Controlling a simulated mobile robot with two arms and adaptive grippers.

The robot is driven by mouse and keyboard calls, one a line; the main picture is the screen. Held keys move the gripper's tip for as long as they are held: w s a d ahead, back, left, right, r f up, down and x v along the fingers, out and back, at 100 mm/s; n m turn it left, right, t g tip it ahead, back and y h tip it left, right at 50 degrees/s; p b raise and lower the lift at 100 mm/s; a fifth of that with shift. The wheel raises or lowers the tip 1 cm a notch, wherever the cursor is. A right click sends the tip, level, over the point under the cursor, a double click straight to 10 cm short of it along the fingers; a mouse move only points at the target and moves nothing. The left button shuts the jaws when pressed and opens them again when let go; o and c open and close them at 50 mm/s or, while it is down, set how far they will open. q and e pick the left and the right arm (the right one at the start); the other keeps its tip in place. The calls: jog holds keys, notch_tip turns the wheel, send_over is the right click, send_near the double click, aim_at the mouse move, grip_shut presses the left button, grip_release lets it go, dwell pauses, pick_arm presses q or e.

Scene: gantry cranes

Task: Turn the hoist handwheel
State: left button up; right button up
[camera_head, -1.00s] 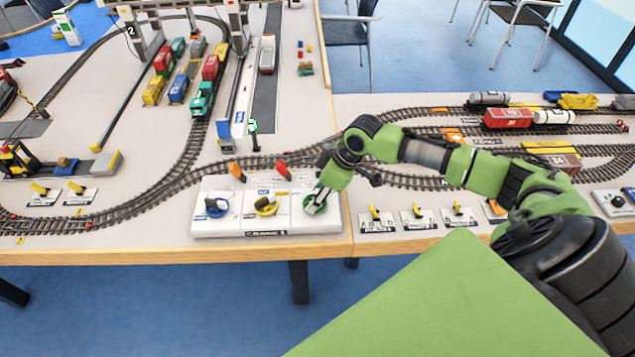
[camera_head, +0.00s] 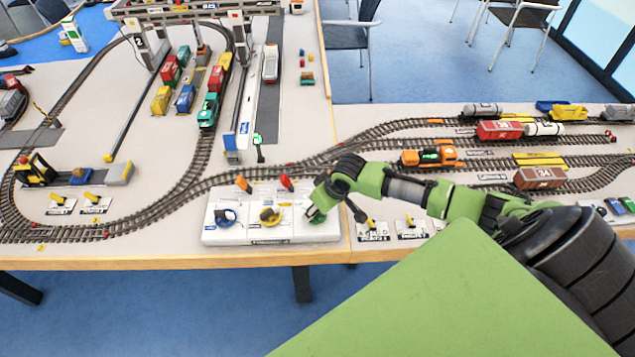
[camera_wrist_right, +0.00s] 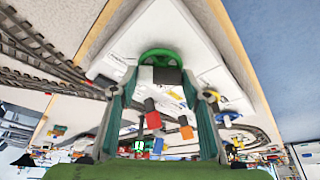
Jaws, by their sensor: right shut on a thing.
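A white control panel (camera_head: 262,235) at the table's front edge carries a blue handwheel (camera_head: 226,217), a yellow handwheel (camera_head: 270,216) and, at its right end, a green handwheel (camera_wrist_right: 160,57). I cannot read which label says hoist. My right gripper (camera_head: 315,213) reaches down onto the right end of the panel and hides most of the green wheel in the head view. The left gripper is out of view.
Tracks with an orange locomotive (camera_head: 430,157) run behind. The gantry crane (camera_head: 195,10) stands at the back.

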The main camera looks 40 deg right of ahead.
jog(key=o, duration=1.1)
jog(key=v, duration=1.2)
jog(key=shift+w, duration=0.1)
